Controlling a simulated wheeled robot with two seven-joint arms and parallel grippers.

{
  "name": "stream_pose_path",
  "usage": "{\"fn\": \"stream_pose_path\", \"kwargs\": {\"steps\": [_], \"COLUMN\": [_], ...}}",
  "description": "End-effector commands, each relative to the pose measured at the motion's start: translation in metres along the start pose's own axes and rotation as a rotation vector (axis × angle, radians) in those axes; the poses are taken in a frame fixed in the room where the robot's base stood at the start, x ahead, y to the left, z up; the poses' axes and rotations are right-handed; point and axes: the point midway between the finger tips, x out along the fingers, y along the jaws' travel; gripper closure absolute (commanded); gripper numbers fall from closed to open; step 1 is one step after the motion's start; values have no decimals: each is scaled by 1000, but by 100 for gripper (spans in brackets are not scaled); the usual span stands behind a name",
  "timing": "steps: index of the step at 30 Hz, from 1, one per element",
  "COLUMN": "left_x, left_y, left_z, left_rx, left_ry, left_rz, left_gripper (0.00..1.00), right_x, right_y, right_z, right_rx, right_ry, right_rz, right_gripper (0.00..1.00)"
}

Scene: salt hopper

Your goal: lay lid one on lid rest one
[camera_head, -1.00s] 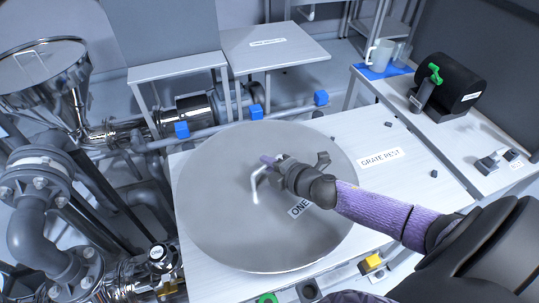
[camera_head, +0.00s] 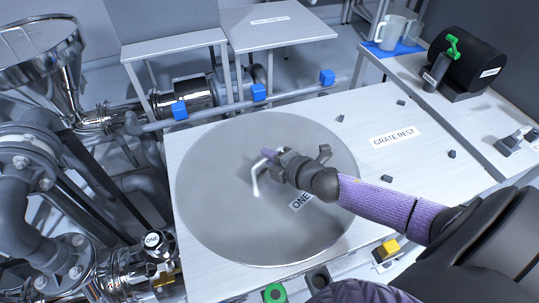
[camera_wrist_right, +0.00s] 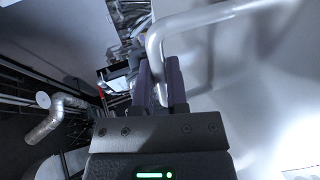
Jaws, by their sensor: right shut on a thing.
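Lid one (camera_head: 225,215) is a large round grey metal disc with a "ONE" label and a bent bar handle (camera_head: 255,182). It lies level over the left part of a white table in the head view; I cannot tell whether it touches the top. My right gripper (camera_head: 268,158) is shut on the handle, which also shows in the wrist view (camera_wrist_right: 205,17) passing by the fingers (camera_wrist_right: 160,85). My left gripper is not in view. Two pale stands are at the back, a left one (camera_head: 165,47) and a labelled one (camera_head: 300,32); the label is too small to read, so I cannot tell which is lid rest one.
The white table's right part, marked "GRATE REST" (camera_head: 394,137), is bare except for small dark pegs. Blue blocks (camera_head: 259,92) sit along a rail behind the lid. Steel pipes and a hopper (camera_head: 45,55) crowd the left. A side bench (camera_head: 425,72) holds a pitcher and black drum.

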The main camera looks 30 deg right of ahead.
Motion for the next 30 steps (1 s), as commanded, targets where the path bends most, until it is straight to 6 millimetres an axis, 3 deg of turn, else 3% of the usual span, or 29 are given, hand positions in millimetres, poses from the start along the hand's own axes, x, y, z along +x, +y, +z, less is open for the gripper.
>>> {"fn": "stream_pose_path", "kwargs": {"steps": [21,22,27,30], "left_x": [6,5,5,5], "left_y": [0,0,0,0], "left_z": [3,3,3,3], "left_rx": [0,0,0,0], "left_ry": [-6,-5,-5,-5], "left_rz": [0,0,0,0], "left_gripper": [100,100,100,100], "right_x": [3,2,2,2], "right_y": [-5,-5,-5,-5], "right_z": [0,0,0,0], "right_rx": [-1,-1,-1,-1], "right_ry": [0,0,0,0], "right_rz": [4,4,3,2], "right_gripper": [100,79,43,42]}}
